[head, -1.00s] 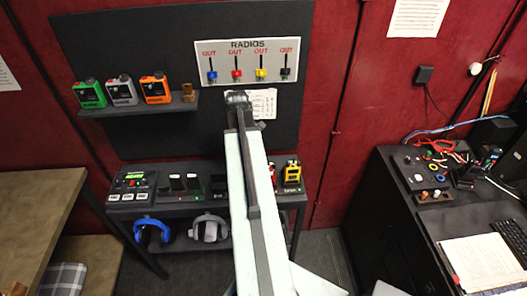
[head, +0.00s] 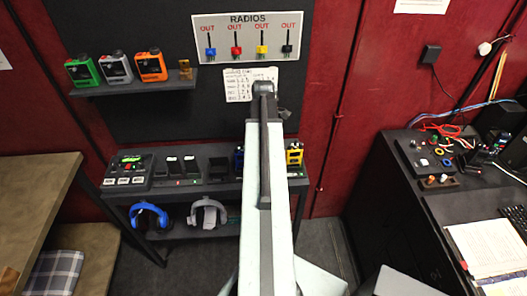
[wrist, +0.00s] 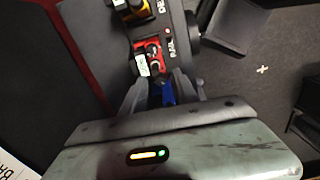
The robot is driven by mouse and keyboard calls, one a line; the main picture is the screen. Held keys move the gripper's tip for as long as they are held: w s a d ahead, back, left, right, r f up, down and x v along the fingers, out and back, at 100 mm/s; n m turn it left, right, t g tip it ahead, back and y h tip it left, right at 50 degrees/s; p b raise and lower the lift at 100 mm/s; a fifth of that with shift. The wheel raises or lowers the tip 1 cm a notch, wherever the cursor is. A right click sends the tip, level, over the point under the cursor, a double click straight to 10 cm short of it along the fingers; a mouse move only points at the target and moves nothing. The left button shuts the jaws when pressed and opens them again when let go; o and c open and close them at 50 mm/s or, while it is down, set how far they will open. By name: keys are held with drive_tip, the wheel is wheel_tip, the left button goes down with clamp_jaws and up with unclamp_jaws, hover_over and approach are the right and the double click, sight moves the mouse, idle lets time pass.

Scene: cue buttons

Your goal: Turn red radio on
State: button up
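The red radio (wrist: 152,58) shows in the wrist view, standing on the dark lower shelf between the yellow radio (wrist: 130,8) and the blue radio (wrist: 168,92). In the head view my arm hides the red radio. The yellow radio (head: 294,154) shows right of my arm there, and the blue radio (head: 239,158) left of it. My gripper (wrist: 160,88) is open in the wrist view, with its two fingers apart and the blue radio showing between them. The red radio lies just beyond the fingertips. I cannot tell the gripper's height above the radios.
A panel with black chargers (head: 180,168) sits on the same shelf (head: 216,188), left of the radios. Blue headphones (head: 150,216) and grey headphones (head: 208,212) hang below. An upper shelf (head: 130,88) holds several handhelds. A cluttered black desk (head: 400,200) stands right.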

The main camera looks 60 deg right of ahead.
clamp_jaws()
drive_tip(key=shift+m, duration=0.7)
unclamp_jaws()
drive_tip(key=shift+r+p, duration=0.1)
drive_tip(key=shift+p, duration=0.2)
wheel_tip(320, 180, up, 8)
drive_tip(key=p, duration=0.7)
drive_tip(key=shift+p, duration=0.4)
drive_tip(key=shift+f, duration=0.25)
drive_tip(key=shift+d, duration=0.1)
